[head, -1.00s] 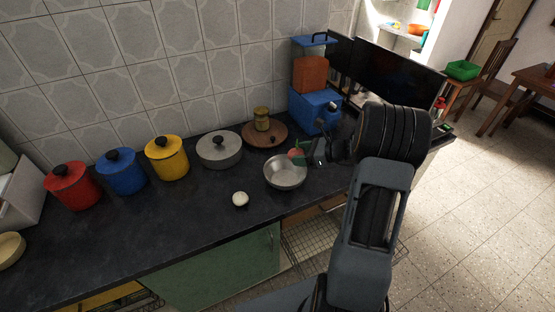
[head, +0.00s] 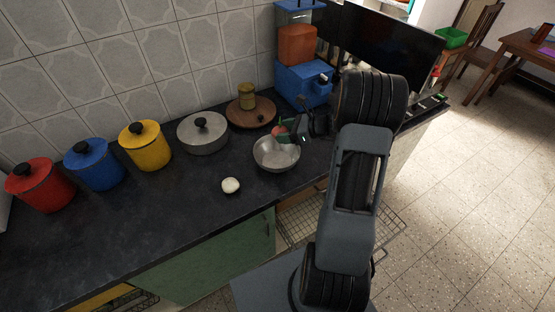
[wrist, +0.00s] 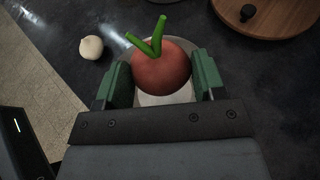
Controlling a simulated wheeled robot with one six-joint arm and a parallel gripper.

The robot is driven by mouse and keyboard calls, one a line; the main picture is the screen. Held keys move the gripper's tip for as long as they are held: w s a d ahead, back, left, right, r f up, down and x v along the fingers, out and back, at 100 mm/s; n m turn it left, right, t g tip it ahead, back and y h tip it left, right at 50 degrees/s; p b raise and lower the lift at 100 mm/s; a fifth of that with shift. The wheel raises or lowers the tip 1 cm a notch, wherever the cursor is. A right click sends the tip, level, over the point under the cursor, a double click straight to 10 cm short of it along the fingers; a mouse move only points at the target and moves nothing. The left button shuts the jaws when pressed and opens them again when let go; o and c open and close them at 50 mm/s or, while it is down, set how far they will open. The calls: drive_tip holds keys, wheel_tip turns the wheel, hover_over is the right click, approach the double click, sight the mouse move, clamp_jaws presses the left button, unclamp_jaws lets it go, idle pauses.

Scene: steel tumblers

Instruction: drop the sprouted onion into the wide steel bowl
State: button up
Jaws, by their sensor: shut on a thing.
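The sprouted onion (wrist: 162,70) is reddish-brown with green shoots. In the wrist view it sits between the green fingertips of my gripper (wrist: 163,80), which is shut on it. In the head view my gripper (head: 287,133) holds the onion (head: 279,130) above the far side of the wide steel bowl (head: 276,156). The bowl stands on the dark counter and its visible inside looks empty.
A white onion-like bulb (head: 231,185) lies on the counter left of the bowl. A lidded grey pot (head: 203,135) and a wooden board (head: 250,112) with a jar (head: 247,96) stand behind. A blue appliance (head: 303,84) stands at the back right.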

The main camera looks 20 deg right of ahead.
drive_tip(key=shift+f, duration=0.4)
drive_tip(key=o, duration=1)
drive_tip(key=shift+o, duration=0.2)
drive_tip(key=b+v, duration=0.1)
drive_tip(key=v, duration=1.3)
drive_tip(key=shift+a+r, duration=0.1)
